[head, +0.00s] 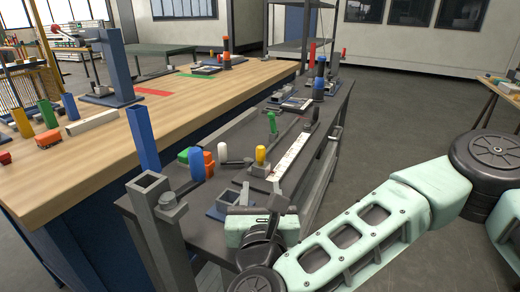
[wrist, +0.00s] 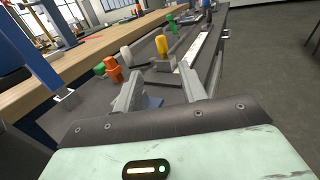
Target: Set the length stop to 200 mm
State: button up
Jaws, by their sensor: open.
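A white scale strip (head: 292,158) runs along the narrow grey bench and also shows in the wrist view (wrist: 193,52). Beside its near end is a grey block with an upright yellow handle (head: 260,155), also in the wrist view (wrist: 162,45). A green handle (head: 272,122) stands farther along, beside the strip. I cannot tell for certain which part is the length stop, and the scale's figures are too small to read. My gripper (head: 258,193) is open and empty above the near end of the bench. Its fingers (wrist: 170,86) point toward the yellow handle, apart from it.
Orange, blue, white and green parts (head: 197,163) stand left of the yellow handle. A square grey post (head: 155,200) rises at the near bench corner.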

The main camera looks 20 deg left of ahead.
aim_at(261, 153)
jog(key=p+x, duration=0.1)
jog(key=x, duration=1.5)
jog(key=shift+w+d+p, duration=0.1)
jog(key=shift+w+p, duration=0.1)
jog(key=shift+p, duration=0.15)
